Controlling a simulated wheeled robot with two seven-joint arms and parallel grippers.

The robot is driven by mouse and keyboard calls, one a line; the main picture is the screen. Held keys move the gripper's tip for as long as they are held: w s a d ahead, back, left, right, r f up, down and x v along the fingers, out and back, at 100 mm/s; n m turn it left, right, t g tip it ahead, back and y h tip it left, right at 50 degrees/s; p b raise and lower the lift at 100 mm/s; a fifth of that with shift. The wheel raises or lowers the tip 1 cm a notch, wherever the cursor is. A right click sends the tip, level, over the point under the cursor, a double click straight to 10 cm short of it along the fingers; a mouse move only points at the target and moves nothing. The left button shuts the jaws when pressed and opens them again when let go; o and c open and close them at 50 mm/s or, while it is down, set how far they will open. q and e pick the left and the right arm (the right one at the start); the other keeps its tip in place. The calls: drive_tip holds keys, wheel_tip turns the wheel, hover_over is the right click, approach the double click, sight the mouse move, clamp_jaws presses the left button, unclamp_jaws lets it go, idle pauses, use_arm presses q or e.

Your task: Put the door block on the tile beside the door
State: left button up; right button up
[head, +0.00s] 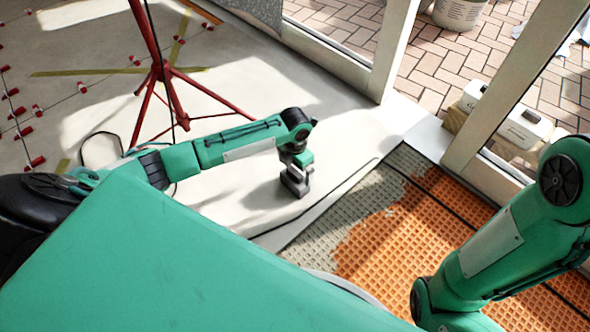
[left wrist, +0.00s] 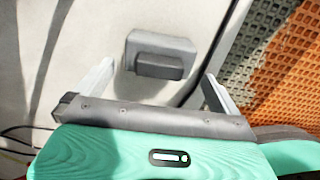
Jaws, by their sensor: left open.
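The grey door block (left wrist: 158,52) lies on the pale floor in the left wrist view, with a lighter wide part and a darker bar-shaped part facing me. My left gripper (head: 296,188) points down over the pale floor in the head view. The block is not clearly visible there. In the left wrist view, the fingers of my left gripper (left wrist: 160,88) are spread wide on either side of the block's near edge. I see no contact with the block. The door frame (head: 392,50) stands at the back. My right gripper is out of the head view.
Orange matting (head: 400,240) with partly grey-filled cells lies to the right, with a black cable (head: 440,205) across it. A red tripod (head: 165,75) stands at left. White containers (head: 515,125) are outside by the glass. Pale floor around my left gripper is mostly clear.

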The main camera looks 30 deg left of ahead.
use_arm(q)
wheel_tip(320, 180, up, 5)
drive_tip(key=shift+f+p, duration=0.15)
drive_tip(key=shift+p, duration=0.9)
drive_tip(key=shift+r, duration=0.5)
drive_tip(key=shift+d, duration=0.1)
